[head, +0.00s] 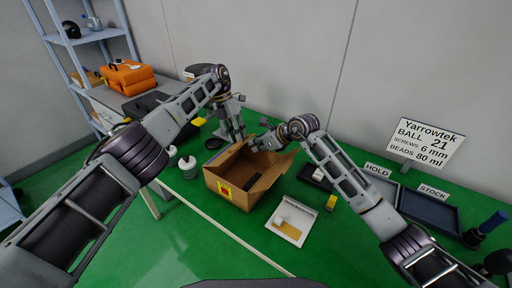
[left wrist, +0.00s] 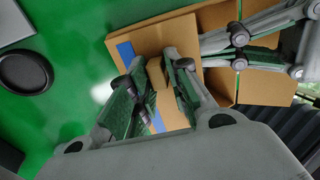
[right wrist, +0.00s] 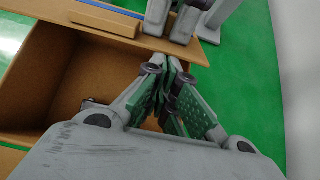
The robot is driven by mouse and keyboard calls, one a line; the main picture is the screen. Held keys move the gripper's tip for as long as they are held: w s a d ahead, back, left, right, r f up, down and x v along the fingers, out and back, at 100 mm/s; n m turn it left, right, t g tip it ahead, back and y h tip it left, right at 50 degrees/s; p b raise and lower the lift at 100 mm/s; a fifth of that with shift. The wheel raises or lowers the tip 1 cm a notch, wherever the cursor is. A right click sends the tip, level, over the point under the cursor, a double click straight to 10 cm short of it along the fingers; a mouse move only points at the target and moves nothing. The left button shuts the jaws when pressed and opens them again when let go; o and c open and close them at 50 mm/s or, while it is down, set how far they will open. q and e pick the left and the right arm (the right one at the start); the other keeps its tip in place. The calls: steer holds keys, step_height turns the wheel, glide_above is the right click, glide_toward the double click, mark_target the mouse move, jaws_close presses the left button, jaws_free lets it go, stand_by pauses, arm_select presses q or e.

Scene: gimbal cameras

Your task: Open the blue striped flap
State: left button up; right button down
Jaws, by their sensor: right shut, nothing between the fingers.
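An open cardboard box (head: 228,192) stands on the green table, with a dark object inside. The blue-striped flap (left wrist: 125,50) is at its far side; its blue stripe also shows at the top of the right wrist view (right wrist: 108,8). A small cardboard tab (left wrist: 155,75) sits on this flap. My left gripper (head: 236,136) is at the flap, with its fingers (left wrist: 152,62) on either side of the tab; whether they press on it is unclear. My right gripper (head: 256,146) is shut and empty over the box's far right edge, close to the left fingers.
Another flap (head: 272,172) slants up at the box's right. A white tray (head: 287,222) lies in front to the right, and HOLD and STOCK trays (head: 430,208) lie farther right. White bottles (head: 187,166) stand left of the box. A black disc (head: 213,143) lies behind it.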

arm_select(q)
steer(key=shift+o, duration=1.3)
steer(key=shift+s+d+f, duration=0.1)
steer(key=shift+d, duration=0.05)
steer(key=shift+r, duration=0.2)
step_height(320, 180, up, 10)
steer(key=shift+f, duration=0.15)
